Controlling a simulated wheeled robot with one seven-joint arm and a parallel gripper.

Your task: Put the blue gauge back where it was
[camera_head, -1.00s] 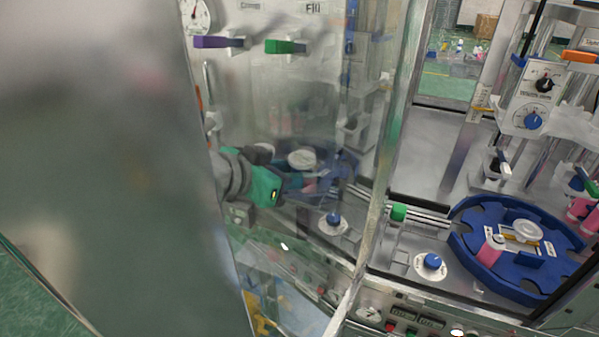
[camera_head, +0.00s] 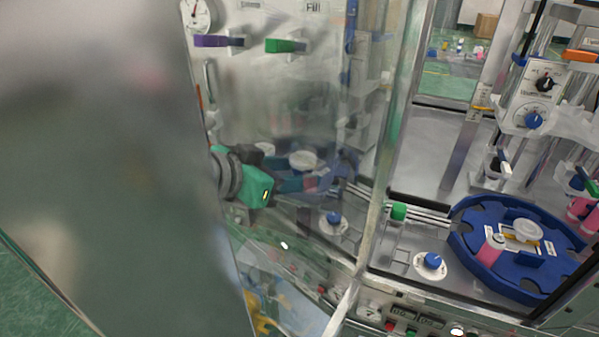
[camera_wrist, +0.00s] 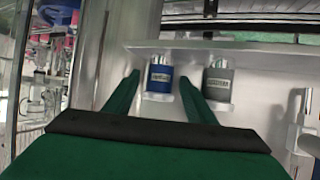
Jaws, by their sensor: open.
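The blue gauge (camera_wrist: 159,80) stands upright on a small white ledge in the wrist view, with a label on its front and a metal top. My gripper (camera_wrist: 158,84) is open, with one green finger on each side of it. I cannot tell whether the fingers touch it. In the head view, my green gripper (camera_head: 258,188) shows through the clear panel, and the blue gauge cannot be made out there.
A grey gauge (camera_wrist: 219,82) stands on its own ledge just right of my right finger. Another metal fitting (camera_wrist: 304,108) is at the far right. A blue round fixture (camera_head: 480,270) with a pink can is at the head view's right. A clear panel frame (camera_head: 385,150) stands between.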

